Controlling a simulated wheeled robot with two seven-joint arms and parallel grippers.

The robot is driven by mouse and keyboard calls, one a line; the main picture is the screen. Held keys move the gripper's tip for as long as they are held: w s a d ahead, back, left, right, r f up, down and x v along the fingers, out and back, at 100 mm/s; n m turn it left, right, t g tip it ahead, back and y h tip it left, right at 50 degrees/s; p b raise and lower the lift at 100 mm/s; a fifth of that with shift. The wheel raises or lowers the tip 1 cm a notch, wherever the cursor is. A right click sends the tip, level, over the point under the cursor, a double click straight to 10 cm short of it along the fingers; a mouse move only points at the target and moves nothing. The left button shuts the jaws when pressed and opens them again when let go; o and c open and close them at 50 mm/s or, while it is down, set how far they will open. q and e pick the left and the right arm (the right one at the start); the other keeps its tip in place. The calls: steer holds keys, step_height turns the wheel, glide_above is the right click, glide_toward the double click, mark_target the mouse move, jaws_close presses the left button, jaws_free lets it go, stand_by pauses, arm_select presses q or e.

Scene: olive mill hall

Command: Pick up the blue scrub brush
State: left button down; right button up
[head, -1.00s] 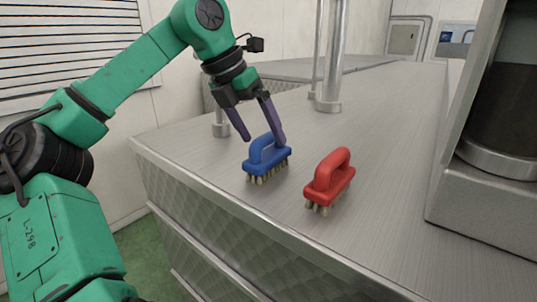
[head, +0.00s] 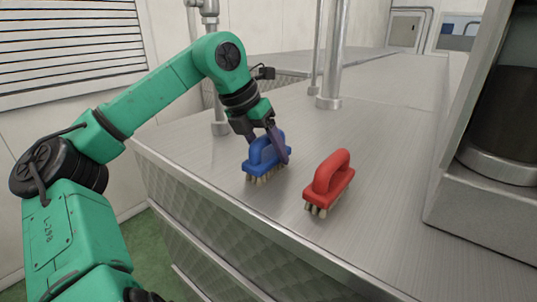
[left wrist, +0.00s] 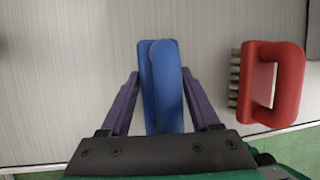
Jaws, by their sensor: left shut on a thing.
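The blue scrub brush (head: 262,160) stands bristles down on the metal counter, near its front edge. My left gripper (head: 275,150) has come down over it from above, and its purple fingers are shut on the brush's handle. In the left wrist view the blue brush (left wrist: 163,85) lies between the two fingers (left wrist: 160,88). The far finger is mostly hidden behind the handle in the head view. The brush appears to rest on the counter. My right gripper is not in view.
A red scrub brush (head: 330,182) stands close by on the right; it also shows in the left wrist view (left wrist: 290,85). Metal posts (head: 330,60) rise from the counter behind. A large machine (head: 490,190) stands at the right. The counter (head: 400,150) between is clear.

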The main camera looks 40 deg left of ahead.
arm_select(q)
step_height(320, 180, up, 20)
steer(key=p, duration=0.2)
steer(key=shift+p, duration=0.35)
